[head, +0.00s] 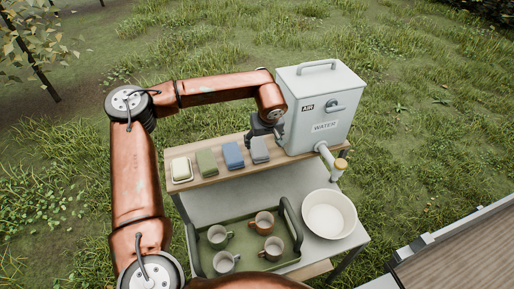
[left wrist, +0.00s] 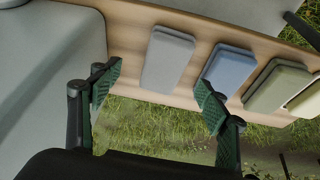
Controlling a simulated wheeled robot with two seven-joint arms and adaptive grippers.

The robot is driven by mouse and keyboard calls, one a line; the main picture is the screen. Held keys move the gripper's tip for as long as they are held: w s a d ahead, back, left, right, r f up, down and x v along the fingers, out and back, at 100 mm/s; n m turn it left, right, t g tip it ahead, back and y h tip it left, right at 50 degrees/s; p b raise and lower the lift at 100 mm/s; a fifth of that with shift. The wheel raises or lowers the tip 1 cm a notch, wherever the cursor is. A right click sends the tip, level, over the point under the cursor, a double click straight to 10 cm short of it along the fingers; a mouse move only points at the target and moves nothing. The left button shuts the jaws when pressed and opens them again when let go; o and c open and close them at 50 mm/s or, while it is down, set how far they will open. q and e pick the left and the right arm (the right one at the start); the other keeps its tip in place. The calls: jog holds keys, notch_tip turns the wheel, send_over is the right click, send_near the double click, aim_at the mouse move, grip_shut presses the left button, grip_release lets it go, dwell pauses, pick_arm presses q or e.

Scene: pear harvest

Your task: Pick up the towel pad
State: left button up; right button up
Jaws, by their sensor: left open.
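Folded pads lie in a row on the wooden upper shelf: a green pad (head: 207,162), a blue pad (head: 233,155) and a grey pad (head: 259,149). I cannot tell which one is the towel pad. My left gripper (head: 264,130) is open over the shelf's back edge, close to the grey pad and beside the water tank. In the left wrist view the open, empty fingers (left wrist: 158,93) are either side of the grey pad (left wrist: 168,60) in the picture, with the blue pad (left wrist: 229,68) by the right finger. The green pad (left wrist: 277,88) is further right.
The white water tank (head: 318,104) with its spout stands right of the pads. A pale yellow block (head: 181,168) lies on a white dish at the left end. Below are a white bowl (head: 329,217) and a green tray (head: 284,258) with several mugs. Grass surrounds the stand.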

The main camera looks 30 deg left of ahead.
aim_at(258, 146)
pick_arm(q)
jog(key=shift+w+a+f, duration=0.2)
jog(key=shift+a+f, duration=0.25)
jog(key=shift+f, duration=0.1)
jog(key=shift+w+a+f, duration=0.15)
jog(key=shift+a+f, duration=0.3)
jog(key=shift+f, duration=0.1)
jog(key=p+x, duration=0.1)
jog(key=x, duration=0.4)
jog(key=shift+w+a+f, duration=0.2)
jog(key=shift+w+a, duration=0.05)
jog(key=shift+c, duration=0.5)
jog(key=c, duration=1.2)
jog(key=shift+r, duration=0.15)
